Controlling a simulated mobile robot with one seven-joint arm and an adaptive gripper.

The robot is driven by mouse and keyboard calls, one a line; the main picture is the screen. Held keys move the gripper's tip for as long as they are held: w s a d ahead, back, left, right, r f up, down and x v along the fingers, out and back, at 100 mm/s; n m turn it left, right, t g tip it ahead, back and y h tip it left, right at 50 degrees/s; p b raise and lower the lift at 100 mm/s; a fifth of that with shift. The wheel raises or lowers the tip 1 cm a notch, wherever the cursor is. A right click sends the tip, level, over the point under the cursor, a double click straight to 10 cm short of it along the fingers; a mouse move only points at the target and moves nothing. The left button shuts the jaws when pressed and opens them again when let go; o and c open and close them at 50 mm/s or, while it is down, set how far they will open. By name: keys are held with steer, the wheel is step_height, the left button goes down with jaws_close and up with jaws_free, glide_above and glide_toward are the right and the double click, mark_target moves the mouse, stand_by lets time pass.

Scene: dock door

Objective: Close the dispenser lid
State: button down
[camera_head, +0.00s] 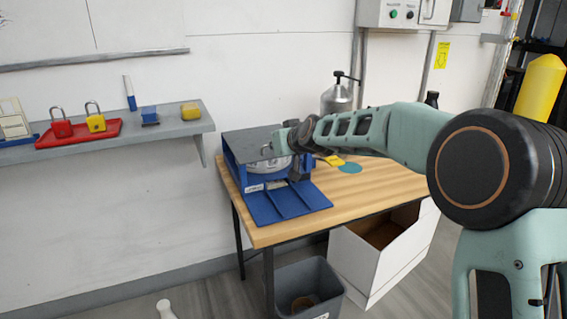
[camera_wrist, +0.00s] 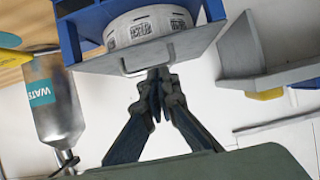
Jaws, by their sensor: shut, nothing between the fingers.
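The dispenser is a blue box (camera_head: 232,166) on the left of the wooden table, with a white roll (camera_wrist: 148,27) inside. Its grey lid (camera_head: 245,139) is raised above the roll, and the open front shows the roll beneath it. In the wrist view the lid's grey panel (camera_wrist: 190,45) carries a thin wire handle (camera_wrist: 126,66). My gripper (camera_wrist: 157,78) is shut and empty, its fingertips close to the lid's edge near the handle. I cannot tell whether they touch. In the head view my arm reaches in from the right and partly hides the dispenser.
Blue panels (camera_head: 285,203) lie in front of the dispenser. A metal bottle (camera_wrist: 57,105) stands behind. A wall shelf (camera_head: 165,135) with padlocks is at left. A grey bin (camera_head: 308,275) and white box (camera_head: 365,262) are below the table (camera_head: 385,190), whose right part is mostly clear.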

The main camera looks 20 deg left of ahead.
steer(key=s+d+f, duration=0.3)
steer(key=s+d, duration=0.1)
steer(key=shift+s+d, duration=0.15)
steer(key=shift+s, duration=0.05)
